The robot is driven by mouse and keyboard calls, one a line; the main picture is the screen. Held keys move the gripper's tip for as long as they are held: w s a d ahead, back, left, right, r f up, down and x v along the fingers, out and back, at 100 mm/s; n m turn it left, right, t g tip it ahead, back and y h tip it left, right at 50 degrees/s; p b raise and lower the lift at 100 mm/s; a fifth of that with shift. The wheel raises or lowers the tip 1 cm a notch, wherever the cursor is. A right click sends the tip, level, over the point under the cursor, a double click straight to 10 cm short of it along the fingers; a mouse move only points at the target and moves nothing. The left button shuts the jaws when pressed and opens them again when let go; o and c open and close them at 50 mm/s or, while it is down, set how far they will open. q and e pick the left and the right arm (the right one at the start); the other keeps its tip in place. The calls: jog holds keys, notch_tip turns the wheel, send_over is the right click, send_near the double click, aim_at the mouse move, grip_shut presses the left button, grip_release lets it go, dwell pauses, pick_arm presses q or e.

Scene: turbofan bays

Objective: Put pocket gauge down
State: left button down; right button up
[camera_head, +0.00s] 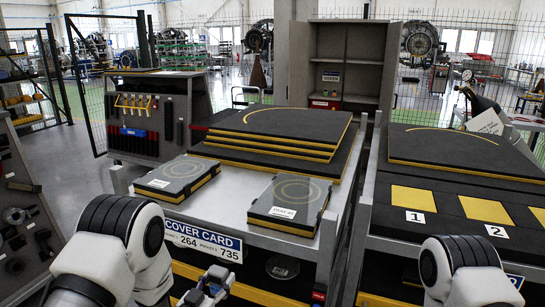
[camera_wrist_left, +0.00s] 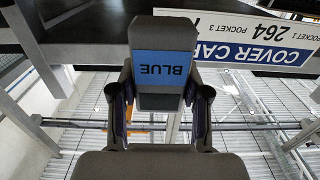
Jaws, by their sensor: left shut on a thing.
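In the left wrist view, a dark grey block with a blue label reading "BLUE" (camera_wrist_left: 165,98), which I take to be the pocket gauge, sits between the fingers of my left gripper (camera_wrist_left: 161,112). The gripper is shut on it, and the label reads upside down. In the head view my left gripper (camera_head: 207,288) is low at the bottom, in front of the cart's front face and below the cover card (camera_head: 203,242). The gauge is hard to make out there. My right arm shows at the lower right, but its gripper is out of frame.
The metal cart top (camera_head: 235,205) bears two dark cases with yellow edges, one at left (camera_head: 177,176) and one at right (camera_head: 287,203). Stacked foam slabs (camera_head: 280,128) stand behind them. A right-hand bench has numbered yellow pads (camera_head: 413,198). Bare metal shows between the cases.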

pick_arm(q)
jog(key=s+f+n+y+b, duration=0.2)
jog(key=s+f+y+b, duration=0.15)
jog(key=f, duration=0.75)
jog(key=s+a+r+n+t+y, duration=0.1)
jog(key=s+a+r+y, duration=0.1)
jog(key=s+a+r, duration=0.2)
notch_tip(320, 180, up, 2)
jog(key=shift+s+n, duration=0.4)
jog(key=shift+s, duration=0.35)
pick_arm(e)
jog(key=f, duration=0.4)
jog(key=shift+s+f, duration=0.2)
jog(key=shift+f, duration=0.05)
pick_arm(q)
jog(key=shift+w+a, duration=0.1)
